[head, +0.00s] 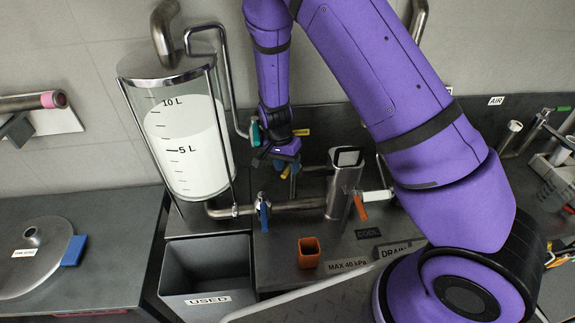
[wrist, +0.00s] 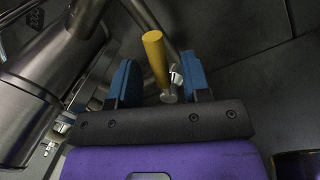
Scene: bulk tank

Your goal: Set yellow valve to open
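A yellow handle (wrist: 156,58) stands between the two blue fingers of my gripper (wrist: 160,82) in the wrist view. It is tilted and has a metal stem at its lower end. Gaps show on both sides, so my gripper is open around it and not pressed on it. In the head view my gripper (head: 287,166) points down above the pipe, right of the tank. A small bit of yellow (head: 286,172) shows at its fingers, mostly hidden by them. Another yellow piece (head: 301,132) shows beside my wrist; I cannot tell what it belongs to.
A glass tank (head: 190,145) with white liquid stands left of my gripper. A blue-handled valve (head: 263,212) and an orange-handled valve (head: 360,206) are on the low pipework.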

